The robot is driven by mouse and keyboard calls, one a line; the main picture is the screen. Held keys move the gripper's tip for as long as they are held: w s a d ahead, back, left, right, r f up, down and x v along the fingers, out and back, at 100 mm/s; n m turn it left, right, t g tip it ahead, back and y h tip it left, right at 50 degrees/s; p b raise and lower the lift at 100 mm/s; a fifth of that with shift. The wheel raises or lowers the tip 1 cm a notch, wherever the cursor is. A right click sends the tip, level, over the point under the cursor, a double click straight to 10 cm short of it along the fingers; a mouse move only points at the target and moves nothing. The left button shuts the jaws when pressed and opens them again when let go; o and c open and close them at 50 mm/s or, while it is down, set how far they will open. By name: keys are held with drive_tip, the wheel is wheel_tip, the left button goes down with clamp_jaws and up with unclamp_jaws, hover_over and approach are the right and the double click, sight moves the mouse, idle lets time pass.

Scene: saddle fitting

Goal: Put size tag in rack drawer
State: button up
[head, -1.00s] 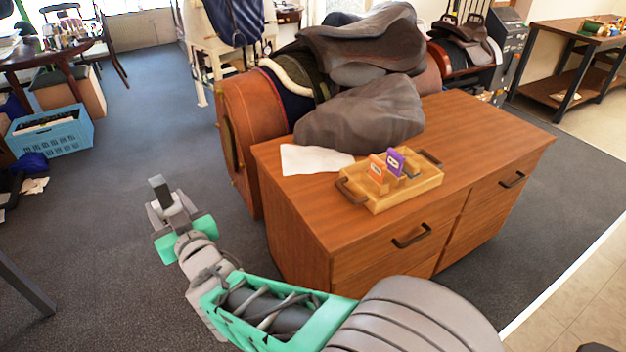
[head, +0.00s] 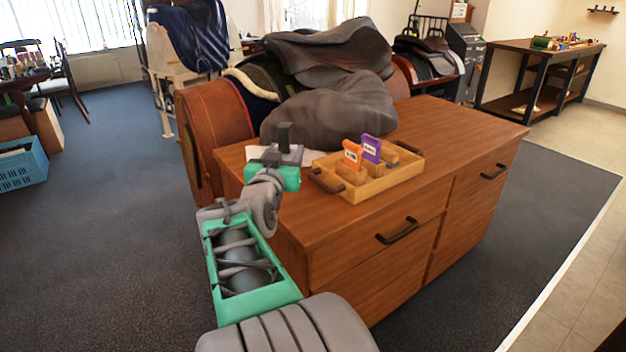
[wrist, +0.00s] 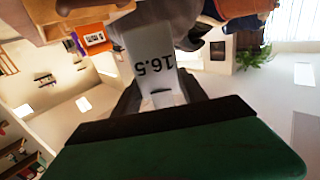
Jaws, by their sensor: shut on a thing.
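My gripper (head: 278,157) is shut on a size tag (head: 283,136), which stands up dark from the jaws in the head view. In the wrist view the tag (wrist: 153,62) is pale and reads 16.5 upside down; its lower end is hidden between the fingers. A wooden tray (head: 352,197) with dark handles sits on the cabinet top, right of my gripper. An orange tag (head: 352,155) and a purple tag (head: 371,149) stand in it. The cabinet has drawers with dark handles (head: 398,231), which look closed.
The wooden cabinet (head: 470,130) has bare top right of the tray. A grey covered lump (head: 335,112) and a saddle (head: 330,55) stand behind. A white sheet (head: 305,157) lies by my gripper. Carpet (head: 110,230) is clear on the left.

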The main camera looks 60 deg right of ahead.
drive_tip(key=shift+s+d+f+b, duration=0.15)
drive_tip(key=shift+d+f+b, duration=0.2)
drive_tip(key=shift+d+f, duration=0.9)
drive_tip(key=shift+s+d+f+b, duration=0.1)
drive_tip(key=shift+d+f+b, duration=0.4)
drive_tip(key=shift+f, duration=1.35)
drive_tip(key=shift+s+d+f+b, duration=0.15)
drive_tip(key=shift+d+f+b, duration=0.1)
drive_tip(key=shift+d+f, duration=1)
drive_tip(key=shift+a+f, duration=0.3)
drive_tip(key=shift+f, duration=0.05)
drive_tip(key=shift+f, duration=0.15)
drive_tip(key=o, duration=1.4)
